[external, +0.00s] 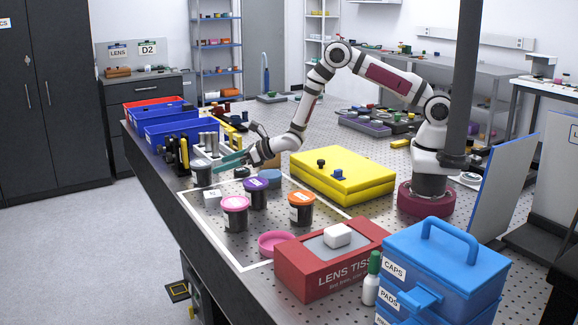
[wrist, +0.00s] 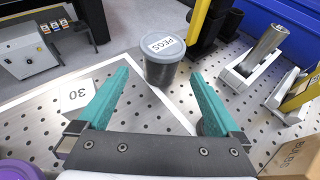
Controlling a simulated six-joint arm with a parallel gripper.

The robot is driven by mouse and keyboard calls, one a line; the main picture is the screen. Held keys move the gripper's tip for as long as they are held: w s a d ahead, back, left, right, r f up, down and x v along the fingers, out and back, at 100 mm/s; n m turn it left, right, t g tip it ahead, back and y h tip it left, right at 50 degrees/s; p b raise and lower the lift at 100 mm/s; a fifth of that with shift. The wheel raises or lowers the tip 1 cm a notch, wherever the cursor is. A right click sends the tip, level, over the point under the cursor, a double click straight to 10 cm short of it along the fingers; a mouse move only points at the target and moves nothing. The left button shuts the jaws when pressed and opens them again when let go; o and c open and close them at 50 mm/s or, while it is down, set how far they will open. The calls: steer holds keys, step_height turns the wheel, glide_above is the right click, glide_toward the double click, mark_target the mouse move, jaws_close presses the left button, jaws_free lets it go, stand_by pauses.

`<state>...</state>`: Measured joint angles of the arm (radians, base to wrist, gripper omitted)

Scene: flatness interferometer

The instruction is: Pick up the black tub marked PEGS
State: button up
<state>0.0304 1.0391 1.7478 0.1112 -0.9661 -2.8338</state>
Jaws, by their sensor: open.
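The black tub marked PEGS (wrist: 162,72) stands upright on the perforated bench in the wrist view, with a grey lid and a white label reading PEGS. In the external view the tub (external: 201,178) stands near the bench's left edge, just left of my gripper (external: 230,160). My gripper (wrist: 160,76) is open, with its teal fingers spread. The tub shows between and just beyond the fingertips, and nothing is held.
A white block marked 30 (wrist: 76,95) lies by the left finger. Yellow-and-black posts (external: 177,155) and a blue bin (external: 184,131) stand behind the tub. Tubs with pink (external: 235,205), purple (external: 256,184) and orange (external: 301,198) lids stand nearer. A BULBS box (wrist: 296,155) is at lower right.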

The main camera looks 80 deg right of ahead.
mark_target(202, 171)
steer(key=x, duration=0.9)
steer(key=shift+d, duration=0.1)
steer(key=c, duration=1.3)
